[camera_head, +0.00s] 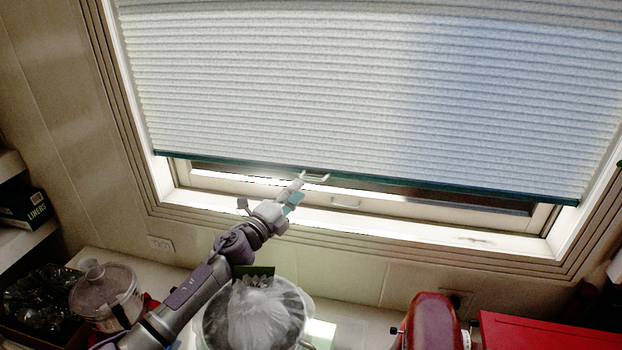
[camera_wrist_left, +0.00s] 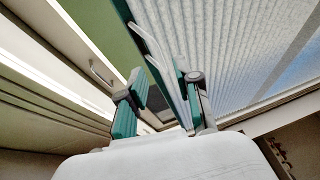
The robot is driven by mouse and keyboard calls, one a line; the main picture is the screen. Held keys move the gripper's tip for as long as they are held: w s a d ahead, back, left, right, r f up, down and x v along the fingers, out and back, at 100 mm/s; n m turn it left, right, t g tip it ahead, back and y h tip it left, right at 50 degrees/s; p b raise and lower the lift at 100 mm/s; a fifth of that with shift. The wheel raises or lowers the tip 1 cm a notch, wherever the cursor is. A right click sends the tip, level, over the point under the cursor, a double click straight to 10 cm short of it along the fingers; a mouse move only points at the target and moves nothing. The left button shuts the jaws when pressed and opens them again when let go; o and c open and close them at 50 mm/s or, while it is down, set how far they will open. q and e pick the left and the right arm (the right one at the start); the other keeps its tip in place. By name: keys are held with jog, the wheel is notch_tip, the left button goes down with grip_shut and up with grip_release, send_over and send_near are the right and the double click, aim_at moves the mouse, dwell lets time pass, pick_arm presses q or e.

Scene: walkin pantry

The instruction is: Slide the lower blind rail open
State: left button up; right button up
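The blind (camera_head: 350,90) is pale and pleated and covers most of the window. Its lower rail (camera_head: 420,189) is a thin teal bar with a small pale handle (camera_head: 315,177) near its middle. My left gripper (camera_head: 298,184) is at the left end of this handle. In the left wrist view, the fingers (camera_wrist_left: 163,95) stand apart, with the rail (camera_wrist_left: 124,12) and the pale handle (camera_wrist_left: 148,38) running between or just beyond them. Contact with the handle cannot be told. My right gripper is in neither view.
A window latch (camera_head: 345,204) sits on the frame below the rail. Below the window, a counter holds a glass bowl with a white bag (camera_head: 262,315), a lidded clear container (camera_head: 105,292), a red appliance (camera_head: 432,322) and a red box (camera_head: 540,335).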

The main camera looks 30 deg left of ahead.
aim_at(310, 179)
pick_arm(q)
jog(key=w, duration=0.4)
jog(key=w+d+r, duration=0.1)
jog(key=w, duration=0.1)
jog(key=shift+w, duration=0.2)
grip_shut()
